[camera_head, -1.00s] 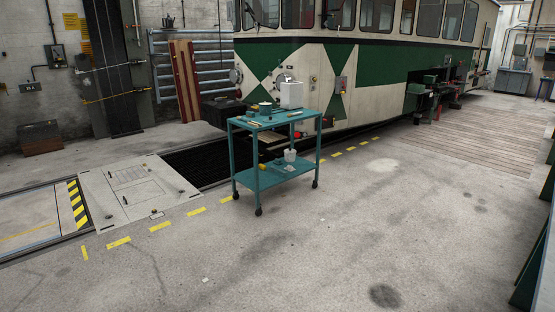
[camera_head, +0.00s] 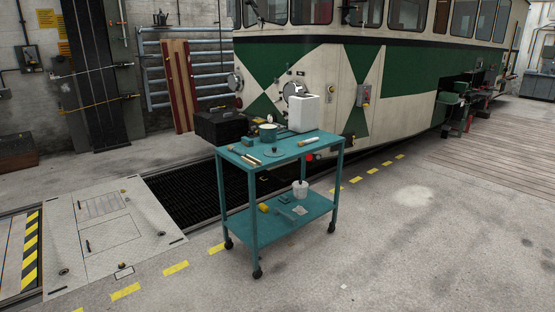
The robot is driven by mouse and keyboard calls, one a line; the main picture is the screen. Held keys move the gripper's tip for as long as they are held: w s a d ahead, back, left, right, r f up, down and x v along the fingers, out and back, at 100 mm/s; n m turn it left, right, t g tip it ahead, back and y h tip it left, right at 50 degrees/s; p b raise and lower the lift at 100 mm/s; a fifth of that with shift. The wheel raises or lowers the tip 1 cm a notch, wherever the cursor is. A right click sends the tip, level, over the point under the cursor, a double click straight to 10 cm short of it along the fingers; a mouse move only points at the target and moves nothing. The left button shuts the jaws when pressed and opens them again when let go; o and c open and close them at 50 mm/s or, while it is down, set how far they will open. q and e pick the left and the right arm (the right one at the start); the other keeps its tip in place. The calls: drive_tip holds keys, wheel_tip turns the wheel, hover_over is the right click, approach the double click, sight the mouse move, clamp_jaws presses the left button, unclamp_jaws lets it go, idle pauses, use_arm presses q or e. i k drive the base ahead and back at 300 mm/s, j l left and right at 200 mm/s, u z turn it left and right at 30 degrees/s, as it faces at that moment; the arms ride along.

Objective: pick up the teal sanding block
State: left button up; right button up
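A teal trolley (camera_head: 310,149) stands in the middle of the view. A small teal block-like thing (camera_head: 284,198) lies on its lower shelf, left of a white cup (camera_head: 300,190). It is too small for me to be sure that it is the sanding block. Another small teal shape (camera_head: 249,141) is on the top near the left back edge, also hard to make out. Neither of my grippers is in view.
On the trolley top are a white container (camera_head: 303,114), a round tin (camera_head: 268,132) and several small tools. A yellow thing (camera_head: 264,207) is on the lower shelf. A dark pit (camera_head: 195,193) lies behind, beside a tram (camera_head: 395,75). The floor in front is clear.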

sight(247, 141)
drive_tip(key=i+u, duration=0.1)
drive_tip(key=i, duration=0.4)
drive_tip(key=i+l+u, duration=0.1)
drive_tip(key=i, duration=0.4)
drive_tip(key=i+l+u, duration=0.1)
drive_tip(key=i, duration=0.35)
drive_tip(key=i+l+u, duration=0.1)
drive_tip(key=i, duration=0.4)
